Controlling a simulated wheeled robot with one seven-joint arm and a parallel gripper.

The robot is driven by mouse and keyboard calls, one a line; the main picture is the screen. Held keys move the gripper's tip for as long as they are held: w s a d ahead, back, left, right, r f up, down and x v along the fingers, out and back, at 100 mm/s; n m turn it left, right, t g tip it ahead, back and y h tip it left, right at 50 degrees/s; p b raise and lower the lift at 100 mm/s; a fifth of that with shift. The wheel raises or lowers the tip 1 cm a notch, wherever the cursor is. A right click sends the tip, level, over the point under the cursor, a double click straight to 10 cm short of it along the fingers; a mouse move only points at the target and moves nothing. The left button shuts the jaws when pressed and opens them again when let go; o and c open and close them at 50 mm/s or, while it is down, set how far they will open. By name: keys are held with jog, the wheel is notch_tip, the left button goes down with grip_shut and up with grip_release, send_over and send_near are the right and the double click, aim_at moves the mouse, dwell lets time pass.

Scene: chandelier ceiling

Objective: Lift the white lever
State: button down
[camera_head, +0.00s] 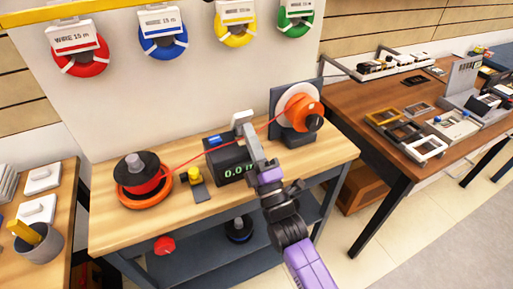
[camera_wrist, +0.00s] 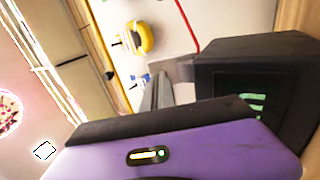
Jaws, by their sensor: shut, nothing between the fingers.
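The white lever (camera_head: 243,118) stands up at the top of a black meter box (camera_head: 229,160) with a green "0.0" display, on the wooden workbench. My gripper (camera_head: 250,138) reaches up in front of the box, its fingertips just below the lever's top end. In the head view they overlap the lever's lower part, so I cannot tell whether they touch it. In the wrist view my grey fingers (camera_wrist: 157,92) are close together, with nothing seen between them. The box (camera_wrist: 255,75) is right beside them there. A pale grey piece by the fingers may be the lever.
A red wire runs from the black-topped spool (camera_head: 140,180) on the left, past the box, to the orange reel (camera_head: 302,112) on the right. A small yellow-topped part (camera_head: 196,178) sits left of the box. Wire coils hang on the panel behind.

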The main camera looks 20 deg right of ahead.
jog(key=shift+w+r, duration=0.3)
jog(key=shift+w, duration=0.15)
jog(key=shift+r+p, duration=0.1)
jog(key=shift+p, duration=0.2)
